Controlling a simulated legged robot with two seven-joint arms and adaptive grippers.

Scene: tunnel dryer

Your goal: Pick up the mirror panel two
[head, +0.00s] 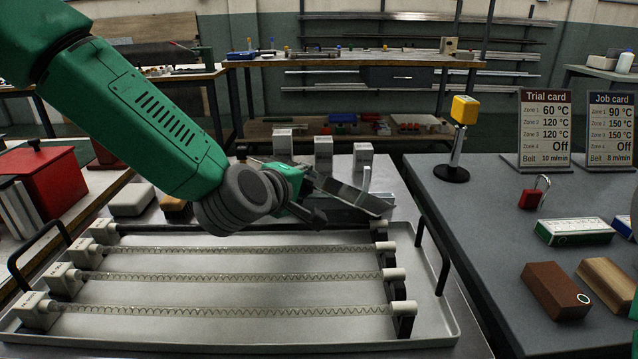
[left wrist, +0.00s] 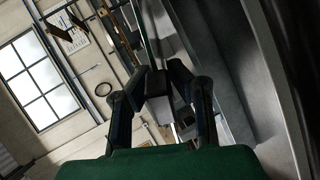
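A long, flat, shiny panel (head: 352,196), which looks like a mirror panel, slants above the back edge of the tray in the head view.
A metal tray (head: 232,347) holds several coil elements between white end blocks. Small white blocks (head: 323,147) stand behind it. The right bench (head: 465,215) carries a yellow-topped post (head: 461,130), a red padlock (head: 532,194), bricks (head: 555,290) and two sign cards (head: 544,128).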

